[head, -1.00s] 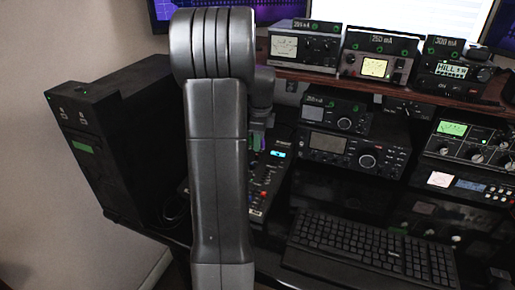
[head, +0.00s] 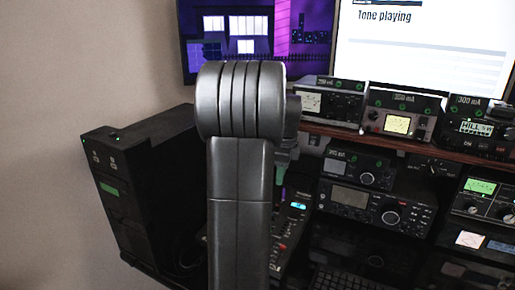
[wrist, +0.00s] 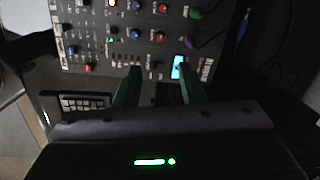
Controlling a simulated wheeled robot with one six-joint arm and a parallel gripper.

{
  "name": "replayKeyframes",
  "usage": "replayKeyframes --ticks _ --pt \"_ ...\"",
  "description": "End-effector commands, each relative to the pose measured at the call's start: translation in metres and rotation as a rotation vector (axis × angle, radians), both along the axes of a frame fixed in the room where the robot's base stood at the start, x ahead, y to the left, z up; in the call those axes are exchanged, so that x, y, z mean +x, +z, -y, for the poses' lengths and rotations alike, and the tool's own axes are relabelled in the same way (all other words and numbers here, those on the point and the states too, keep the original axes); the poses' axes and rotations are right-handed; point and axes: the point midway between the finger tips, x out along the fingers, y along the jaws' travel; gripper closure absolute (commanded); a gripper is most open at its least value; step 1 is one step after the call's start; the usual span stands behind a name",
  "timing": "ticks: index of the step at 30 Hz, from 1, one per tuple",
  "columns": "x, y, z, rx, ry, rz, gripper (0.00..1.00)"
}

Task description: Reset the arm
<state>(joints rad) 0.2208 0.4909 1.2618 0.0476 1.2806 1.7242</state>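My arm stands upright in the middle of the head view and hides most of my gripper. In the wrist view my gripper (wrist: 158,86) has its two dark green fingers apart, with nothing seen between them. Beyond the fingertips lies a mixer panel (wrist: 150,48) with several coloured knobs and a small lit cyan screen (wrist: 179,67). The right finger overlaps the picture near this screen. I cannot tell whether the fingers touch the panel. The mixer panel also shows in the head view (head: 291,232), partly behind my arm.
A black tower case (head: 150,190) stands at left by the wall. Radios such as the one with the round dial (head: 378,208) stack at right, under a shelf of meter units (head: 395,118). A monitor (head: 425,45) reads "Tone playing". A keyboard (head: 355,282) lies at the bottom edge.

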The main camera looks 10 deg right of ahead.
Motion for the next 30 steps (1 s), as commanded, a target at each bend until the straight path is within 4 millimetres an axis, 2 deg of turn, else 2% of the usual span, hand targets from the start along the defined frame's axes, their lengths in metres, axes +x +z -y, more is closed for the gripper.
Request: replayKeyframes --ticks 18,24,30 --pt "0.012 -0.111 -0.003 0.002 0.001 -0.005 0.63" --pt "0.014 -0.129 -0.003 0.001 0.001 -0.003 0.63" --pt "0.015 -0.131 -0.003 0.0 0.01 -0.002 0.63"
